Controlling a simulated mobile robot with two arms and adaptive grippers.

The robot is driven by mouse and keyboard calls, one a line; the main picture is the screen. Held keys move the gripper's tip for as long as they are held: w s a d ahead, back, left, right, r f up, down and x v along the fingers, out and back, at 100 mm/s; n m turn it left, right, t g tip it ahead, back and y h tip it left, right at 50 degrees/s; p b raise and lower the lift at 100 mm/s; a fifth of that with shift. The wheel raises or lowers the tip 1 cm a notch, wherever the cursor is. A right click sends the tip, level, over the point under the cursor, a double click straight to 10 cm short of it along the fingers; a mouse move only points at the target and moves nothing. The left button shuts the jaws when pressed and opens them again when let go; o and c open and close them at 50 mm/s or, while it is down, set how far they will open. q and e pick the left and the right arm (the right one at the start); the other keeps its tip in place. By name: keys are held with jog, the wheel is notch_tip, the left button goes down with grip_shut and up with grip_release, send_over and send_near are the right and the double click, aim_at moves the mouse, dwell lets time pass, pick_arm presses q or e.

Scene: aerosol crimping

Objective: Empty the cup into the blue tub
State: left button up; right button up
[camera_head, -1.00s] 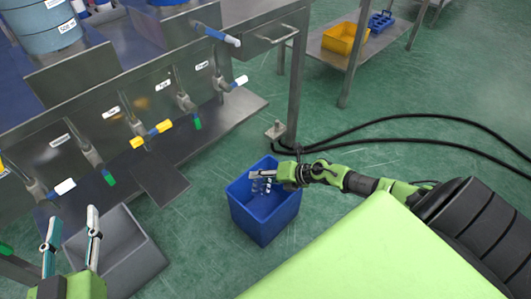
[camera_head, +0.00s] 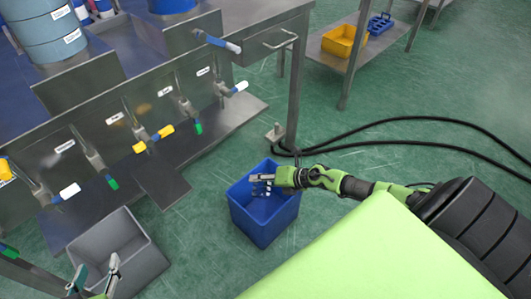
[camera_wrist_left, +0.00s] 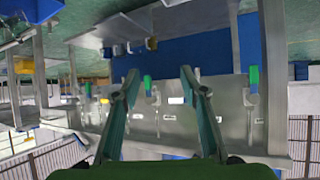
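The blue tub (camera_head: 263,216) stands on the green floor in the middle of the head view, its open top facing up. My right gripper (camera_head: 262,179) reaches in from the right over the tub's far rim. It appears shut on a small see-through cup (camera_head: 262,188), which hangs over the tub's mouth. The cup is too small and clear to tell its exact tilt or what is in it. My left gripper (camera_head: 95,277) is at the bottom left, its fingers apart and empty. Its spread fingers also show in the left wrist view (camera_wrist_left: 158,80).
A grey bin (camera_head: 122,252) stands on the floor beside the left gripper. A steel bench (camera_head: 130,130) with several coloured-handled taps runs along the left. Black hoses (camera_head: 400,120) lie behind the tub. A yellow crate (camera_head: 343,41) sits on a shelf at the back.

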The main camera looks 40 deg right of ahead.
jog(key=shift+r+p, duration=0.1)
jog(key=shift+p, duration=0.3)
jog(key=shift+s+r+n+h+p, duration=0.15)
jog(key=shift+n+h+p, duration=0.2)
jog(key=shift+p, duration=0.9)
pick_arm(q)
jog(key=s+a+f+g+y, duration=0.1)
jog(key=s+a+f+g, duration=0.1)
jog(key=s+f+g, duration=0.2)
jog(key=s+a+f+g+y, duration=0.1)
jog(key=s+a+f+g, duration=0.2)
jog(key=s, duration=0.8)
jog(key=shift+f+g, duration=0.35)
jog(key=shift+g, duration=0.15)
jog(key=shift+w, duration=0.1)
